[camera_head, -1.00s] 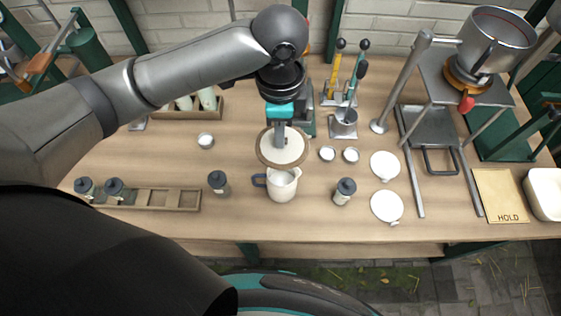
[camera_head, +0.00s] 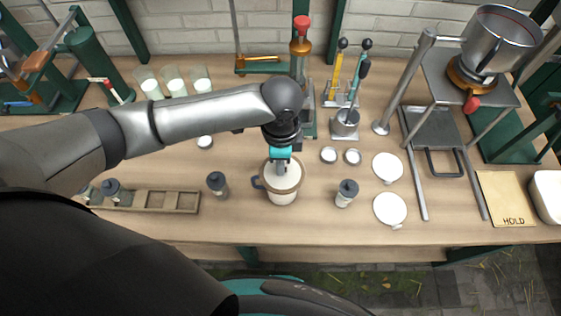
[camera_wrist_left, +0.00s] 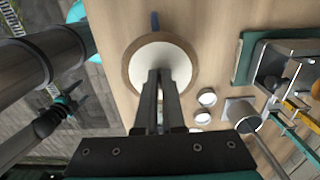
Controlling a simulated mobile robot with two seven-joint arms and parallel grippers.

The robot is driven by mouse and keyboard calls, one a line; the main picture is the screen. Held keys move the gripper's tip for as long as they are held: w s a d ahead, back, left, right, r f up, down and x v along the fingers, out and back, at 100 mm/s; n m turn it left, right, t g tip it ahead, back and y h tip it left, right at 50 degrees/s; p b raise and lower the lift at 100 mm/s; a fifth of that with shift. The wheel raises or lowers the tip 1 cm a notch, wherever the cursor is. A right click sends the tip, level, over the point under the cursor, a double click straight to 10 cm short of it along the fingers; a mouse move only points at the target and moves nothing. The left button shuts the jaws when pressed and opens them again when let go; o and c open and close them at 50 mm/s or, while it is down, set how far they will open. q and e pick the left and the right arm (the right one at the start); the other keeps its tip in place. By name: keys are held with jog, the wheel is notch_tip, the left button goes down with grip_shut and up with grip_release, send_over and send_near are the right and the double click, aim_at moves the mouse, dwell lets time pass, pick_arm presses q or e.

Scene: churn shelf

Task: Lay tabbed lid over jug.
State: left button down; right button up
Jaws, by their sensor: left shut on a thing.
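Dark-capped jars stand left (camera_head: 217,183) and right (camera_head: 346,193) of the jug. Two white discs (camera_head: 387,167) (camera_head: 390,209) and two small round cups (camera_head: 328,155) (camera_head: 352,157) lie to the right. A wooden rack (camera_head: 160,201) is at left. The bench front is free.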

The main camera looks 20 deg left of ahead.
pick_arm(q)
jog(key=shift+f, duration=0.15)
jog(key=c, duration=1)
grip_release()
notch_tip(320, 180, up, 12)
jog(key=shift+r+p, duration=0.25)
jog(key=shift+p, duration=0.5)
